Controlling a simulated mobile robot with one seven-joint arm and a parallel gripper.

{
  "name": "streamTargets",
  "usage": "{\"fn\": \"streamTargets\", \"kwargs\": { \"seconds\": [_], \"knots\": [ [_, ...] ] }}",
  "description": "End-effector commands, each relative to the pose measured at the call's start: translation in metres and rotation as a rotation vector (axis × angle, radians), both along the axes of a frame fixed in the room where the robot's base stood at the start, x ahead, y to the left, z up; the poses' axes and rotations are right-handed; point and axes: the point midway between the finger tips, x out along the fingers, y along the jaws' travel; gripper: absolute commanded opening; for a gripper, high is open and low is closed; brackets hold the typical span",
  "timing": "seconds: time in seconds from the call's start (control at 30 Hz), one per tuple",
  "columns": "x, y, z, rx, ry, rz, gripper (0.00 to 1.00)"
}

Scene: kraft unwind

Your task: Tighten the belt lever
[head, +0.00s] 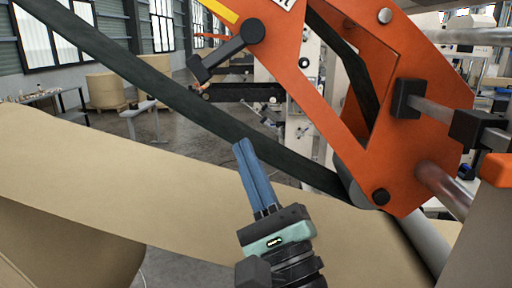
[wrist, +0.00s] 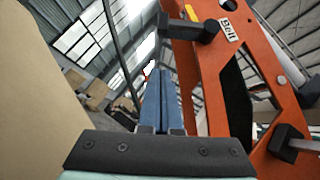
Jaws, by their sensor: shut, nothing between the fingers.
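The belt lever (head: 226,52) is a black handle on a round pivot on the orange frame, at the upper middle of the head view. It slants down to the left from its pivot. In the wrist view the lever (wrist: 188,28) lies at the top, left of a white "Belt" label (wrist: 229,30). My gripper (head: 243,146) has blue fingers pressed together and empty, pointing up below the lever and apart from it. The fingers also show in the wrist view (wrist: 160,78). A dark belt (head: 150,85) runs diagonally down to a roller behind my fingertips.
The orange frame (head: 300,75) stands to the right, with black clamps (head: 407,99) on metal bars. A wide kraft paper web (head: 110,165) crosses the lower left. Open floor and paper rolls (head: 105,90) lie behind.

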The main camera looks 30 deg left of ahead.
Motion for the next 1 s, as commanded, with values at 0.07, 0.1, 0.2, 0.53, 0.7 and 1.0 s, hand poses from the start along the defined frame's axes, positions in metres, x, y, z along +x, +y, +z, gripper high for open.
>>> {"fn": "streamTargets", "kwargs": {
  "seconds": [0.07, 0.1, 0.2, 0.53, 0.7, 1.0],
  "knots": [
    [0.007, 0.014, 0.019, 0.001, -0.002, 0.002, 0.00],
    [0.011, 0.020, 0.024, -0.001, -0.002, 0.002, 0.00],
    [0.020, 0.036, 0.037, -0.001, -0.003, 0.000, 0.00],
    [0.015, 0.057, 0.067, -0.002, -0.003, -0.004, 0.00],
    [0.013, 0.061, 0.071, -0.002, -0.003, -0.004, 0.00],
    [0.013, 0.061, 0.070, -0.002, -0.003, -0.004, 0.00]
  ]
}}
